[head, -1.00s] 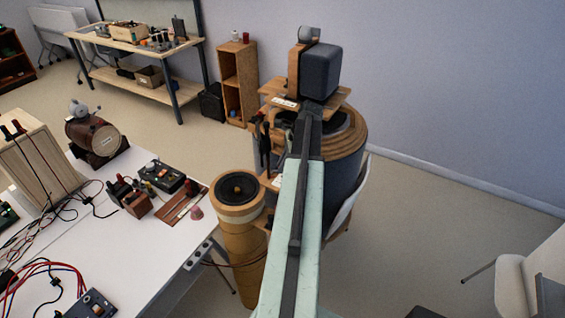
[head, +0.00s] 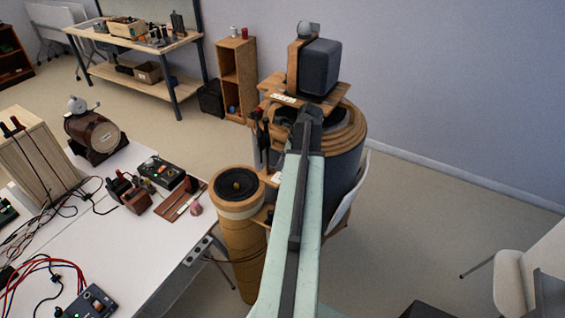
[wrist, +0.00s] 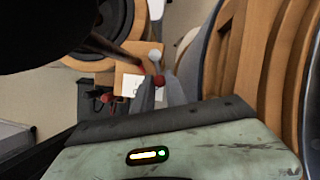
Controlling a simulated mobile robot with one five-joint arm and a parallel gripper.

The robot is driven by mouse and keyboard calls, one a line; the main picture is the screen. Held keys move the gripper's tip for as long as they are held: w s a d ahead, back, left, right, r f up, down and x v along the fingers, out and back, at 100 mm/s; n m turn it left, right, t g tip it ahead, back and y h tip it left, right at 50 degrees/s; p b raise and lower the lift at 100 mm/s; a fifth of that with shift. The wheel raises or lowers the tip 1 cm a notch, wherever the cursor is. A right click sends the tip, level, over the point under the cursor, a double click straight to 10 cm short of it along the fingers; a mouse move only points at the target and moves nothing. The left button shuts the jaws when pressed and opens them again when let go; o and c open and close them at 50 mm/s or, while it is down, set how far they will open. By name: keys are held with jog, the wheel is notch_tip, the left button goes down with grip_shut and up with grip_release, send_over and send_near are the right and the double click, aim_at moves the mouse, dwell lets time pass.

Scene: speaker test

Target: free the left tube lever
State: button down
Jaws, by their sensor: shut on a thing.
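In the wrist view my gripper (wrist: 158,88) has its two grey fingers closed around a small red knob (wrist: 159,80), which looks like a lever's end. A white ball (wrist: 155,56) shows just beyond it, near a wooden block with a white label (wrist: 130,85). A dark reddish rod (wrist: 112,48) slants in from the left. In the head view my arm's end hides the fingers and the knob. Dark upright levers (head: 258,132) stand left of my arm's end, beside the large round wooden housing (head: 348,130). Which lever I hold cannot be told from there.
A wooden tube with a black speaker cone (head: 240,185) stands left of my arm. A dark box (head: 318,68) sits on a wooden shelf above the housing. A white table (head: 130,235) with wires and devices is at left. Open floor (head: 420,230) lies at right.

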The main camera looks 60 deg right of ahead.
jog(key=c, duration=1.4)
grip_release()
jog(key=shift+o, duration=0.2)
jog(key=shift+r, duration=0.1)
jog(key=a+p+v, duration=0.1)
jog(key=p+v, duration=0.6)
jog(key=shift+d+r, duration=0.3)
jog(key=shift+d, duration=0.25)
